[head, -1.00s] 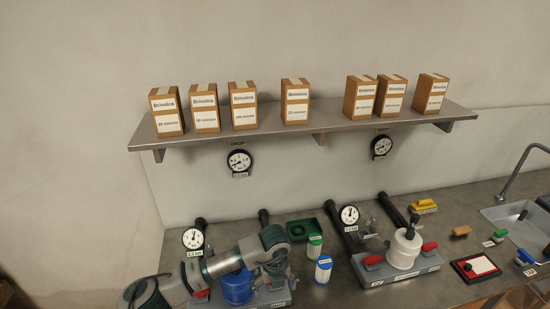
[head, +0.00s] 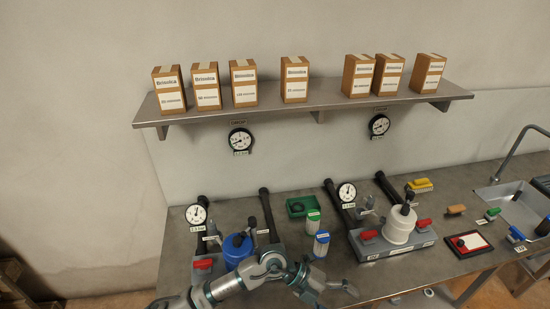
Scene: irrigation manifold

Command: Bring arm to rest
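My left arm comes in from the lower left. Its gripper (head: 335,294) hangs near the bench's front edge, in front of the blue-capped cylinder. Its fingers look spread, with nothing seen between them. The blue filter housing (head: 238,250) stands on the left grey manifold base (head: 203,275), partly hidden by my arm. The white filter housing (head: 399,226) stands upright on the right manifold base (head: 385,249), apart from my gripper. My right gripper is not in view.
A green-capped cylinder (head: 313,222) and a blue-capped cylinder (head: 321,244) stand between the manifolds, near a green tray (head: 301,206). A red-edged board (head: 470,244) and a sink (head: 515,198) lie right. Boxes line the shelf (head: 300,110) above.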

